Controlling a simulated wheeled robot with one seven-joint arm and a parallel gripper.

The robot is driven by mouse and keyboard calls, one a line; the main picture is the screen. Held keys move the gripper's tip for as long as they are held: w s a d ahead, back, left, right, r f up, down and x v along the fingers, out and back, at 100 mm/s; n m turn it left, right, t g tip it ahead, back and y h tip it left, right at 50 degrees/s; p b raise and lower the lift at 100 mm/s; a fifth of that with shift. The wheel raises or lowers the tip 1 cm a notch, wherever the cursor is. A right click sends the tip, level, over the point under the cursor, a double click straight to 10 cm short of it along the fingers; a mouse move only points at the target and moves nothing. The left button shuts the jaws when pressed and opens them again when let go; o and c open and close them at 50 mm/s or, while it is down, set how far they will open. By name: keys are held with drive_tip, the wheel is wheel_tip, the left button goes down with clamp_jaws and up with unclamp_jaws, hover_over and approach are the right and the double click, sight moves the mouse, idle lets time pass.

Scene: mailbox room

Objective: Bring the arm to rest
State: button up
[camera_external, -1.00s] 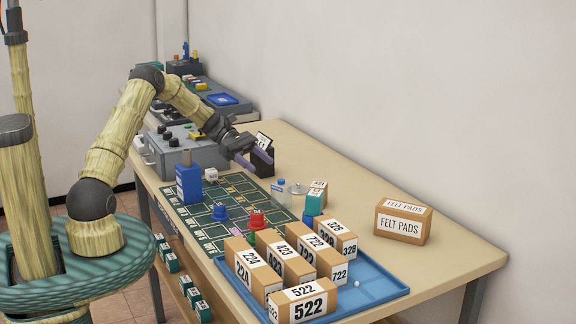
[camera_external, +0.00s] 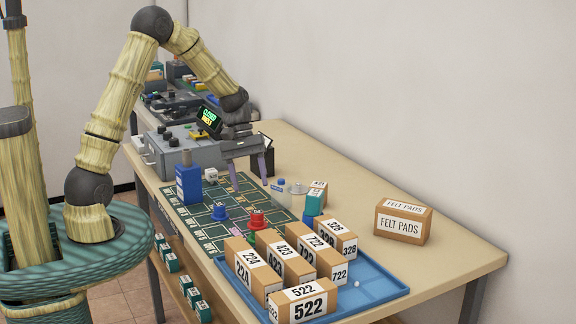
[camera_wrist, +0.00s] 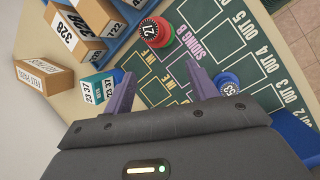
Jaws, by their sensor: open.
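My gripper (camera_external: 249,174) is open and empty, pointing down above the back end of the green marked mat (camera_external: 197,214). Its two purple fingers are spread apart and also show in the wrist view (camera_wrist: 160,95), with the mat's printed lanes between and beyond them. The fingers look clear of the mat. My arm is raised and bent, its elbow high at the upper left. A grey control box (camera_external: 182,150) with a lit display stands behind and left of the gripper.
A blue tray (camera_external: 375,283) holds several numbered boxes. A felt pads box (camera_external: 402,222) sits right. The table's right rear is clear.

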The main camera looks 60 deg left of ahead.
drive_tip(key=s+d+r+m+t+y+p, duration=0.1)
drive_tip(key=s+d+r+m+y, duration=0.1)
drive_tip(key=s+m, duration=0.4)
drive_tip(key=s+d+r+m+t+y+p, duration=0.1)
drive_tip(key=s+d+r+m+y+p, duration=0.1)
drive_tip(key=s+d+r+m, duration=0.2)
drive_tip(key=s+m, duration=0.2)
drive_tip(key=s, duration=0.1)
drive_tip(key=shift+r+t+y, duration=0.2)
drive_tip(key=shift+t+y, duration=0.1)
drive_tip(key=shift+y, duration=0.1)
